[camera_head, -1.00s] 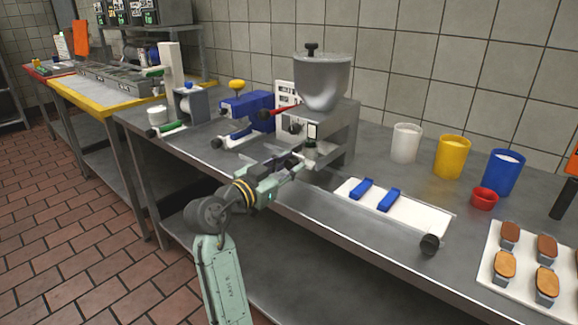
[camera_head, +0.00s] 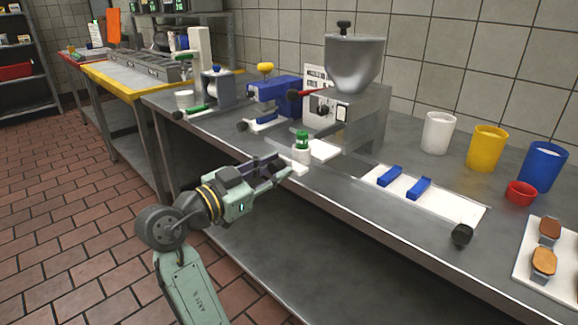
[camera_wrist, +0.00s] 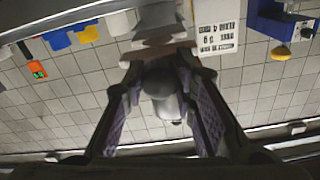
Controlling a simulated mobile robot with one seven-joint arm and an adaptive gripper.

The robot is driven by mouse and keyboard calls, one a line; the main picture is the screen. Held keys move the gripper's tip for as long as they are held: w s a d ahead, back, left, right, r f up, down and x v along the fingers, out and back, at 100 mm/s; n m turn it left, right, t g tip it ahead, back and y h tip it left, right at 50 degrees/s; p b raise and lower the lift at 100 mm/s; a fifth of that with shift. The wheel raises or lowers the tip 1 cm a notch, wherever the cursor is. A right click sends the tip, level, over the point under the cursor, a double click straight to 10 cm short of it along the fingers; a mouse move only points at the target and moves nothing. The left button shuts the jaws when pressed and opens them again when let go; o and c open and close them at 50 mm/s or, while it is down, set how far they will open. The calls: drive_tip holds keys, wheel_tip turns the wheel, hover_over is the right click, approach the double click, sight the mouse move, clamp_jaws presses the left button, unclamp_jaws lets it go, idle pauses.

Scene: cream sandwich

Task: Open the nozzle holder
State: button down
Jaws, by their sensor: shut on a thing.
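The filling machine with its grey hopper (camera_head: 354,66) stands on the steel counter. In front of its base, a pale nozzle holder (camera_head: 323,150) sticks out, with a green-capped white cylinder (camera_head: 302,146) beside it. My gripper (camera_head: 284,170) is at the counter's front edge, with its fingertips at a pale end piece by the cylinder, and is shut on it. In the wrist view the picture is upside down; my two fingers reach toward a pale stepped piece (camera_wrist: 160,48), with the hopper (camera_wrist: 164,85) beyond. The exact contact is hard to make out.
A white tray (camera_head: 448,207) with two blue pieces (camera_head: 390,176) lies to the right. White (camera_head: 437,132), yellow (camera_head: 486,148) and blue (camera_head: 543,166) cups stand behind it. Machines with blue (camera_head: 278,93) and grey (camera_head: 217,87) bodies stand to the left.

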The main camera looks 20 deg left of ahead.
drive_tip(key=c, duration=1.3)
unclamp_jaws()
drive_tip(key=shift+s, duration=0.1)
drive_tip(key=v, duration=1.2)
